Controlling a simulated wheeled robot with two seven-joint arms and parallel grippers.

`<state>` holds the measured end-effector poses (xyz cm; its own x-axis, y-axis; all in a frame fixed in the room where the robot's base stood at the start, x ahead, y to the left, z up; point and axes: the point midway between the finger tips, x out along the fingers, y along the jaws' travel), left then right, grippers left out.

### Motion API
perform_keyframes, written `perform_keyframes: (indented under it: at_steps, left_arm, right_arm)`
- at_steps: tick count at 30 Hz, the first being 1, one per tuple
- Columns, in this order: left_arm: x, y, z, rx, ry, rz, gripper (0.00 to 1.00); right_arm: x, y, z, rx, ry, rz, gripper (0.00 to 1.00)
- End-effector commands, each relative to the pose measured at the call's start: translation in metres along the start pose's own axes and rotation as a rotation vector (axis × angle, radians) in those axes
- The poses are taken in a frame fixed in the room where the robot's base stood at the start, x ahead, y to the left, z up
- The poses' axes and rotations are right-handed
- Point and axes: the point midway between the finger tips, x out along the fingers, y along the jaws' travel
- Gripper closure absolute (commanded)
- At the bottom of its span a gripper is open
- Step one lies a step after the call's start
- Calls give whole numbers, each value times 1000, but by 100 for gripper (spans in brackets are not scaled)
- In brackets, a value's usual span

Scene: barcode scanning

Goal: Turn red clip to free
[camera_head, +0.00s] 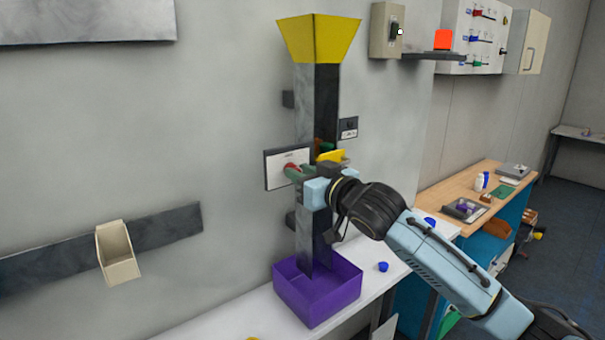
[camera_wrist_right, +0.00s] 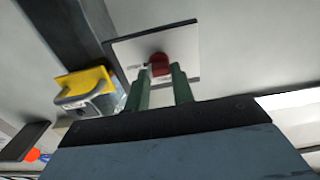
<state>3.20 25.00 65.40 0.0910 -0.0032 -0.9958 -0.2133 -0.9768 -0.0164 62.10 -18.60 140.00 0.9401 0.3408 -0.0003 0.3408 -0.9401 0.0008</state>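The red clip (camera_head: 291,166) is on a white plate (camera_head: 275,172) on the wall side of the grey column, and it also shows in the right wrist view (camera_wrist_right: 160,63). My right gripper (camera_head: 297,173) reaches in from the right, past the column, to this plate. In the right wrist view its two green fingers (camera_wrist_right: 160,75) stand close on either side of the red clip, with a narrow gap between them. I cannot tell whether they press on it. Any lettering on the plate is too small to read. My left gripper is in neither view.
The column carries a yellow funnel (camera_head: 318,38) on top and stands in a purple bin (camera_head: 318,292) on a white table (camera_head: 240,318). A yellow part (camera_head: 332,156) sits beside my gripper. A beige holder (camera_head: 117,254) hangs at left. A wooden desk (camera_head: 450,190) stands at right.

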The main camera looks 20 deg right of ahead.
Motion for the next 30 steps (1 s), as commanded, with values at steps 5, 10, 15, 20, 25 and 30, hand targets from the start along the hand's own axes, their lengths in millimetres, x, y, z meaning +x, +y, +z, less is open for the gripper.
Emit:
perform_keyframes:
  at_steps: [5,10,15,20,25,30]
  left_arm:
    - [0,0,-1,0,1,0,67]
    - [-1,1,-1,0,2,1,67]
    - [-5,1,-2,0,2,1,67]
    - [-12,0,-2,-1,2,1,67]
    - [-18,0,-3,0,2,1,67]
    - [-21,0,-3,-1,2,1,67]
  right_arm:
    - [0,0,0,0,0,-1,98]
    - [0,0,0,-9,0,-1,98]
    - [0,0,-1,-58,0,-1,98]
    - [0,-1,-2,-153,-1,-1,98]
    - [0,-1,-2,-299,1,-1,98]
    - [0,-2,-1,-462,0,0,98]
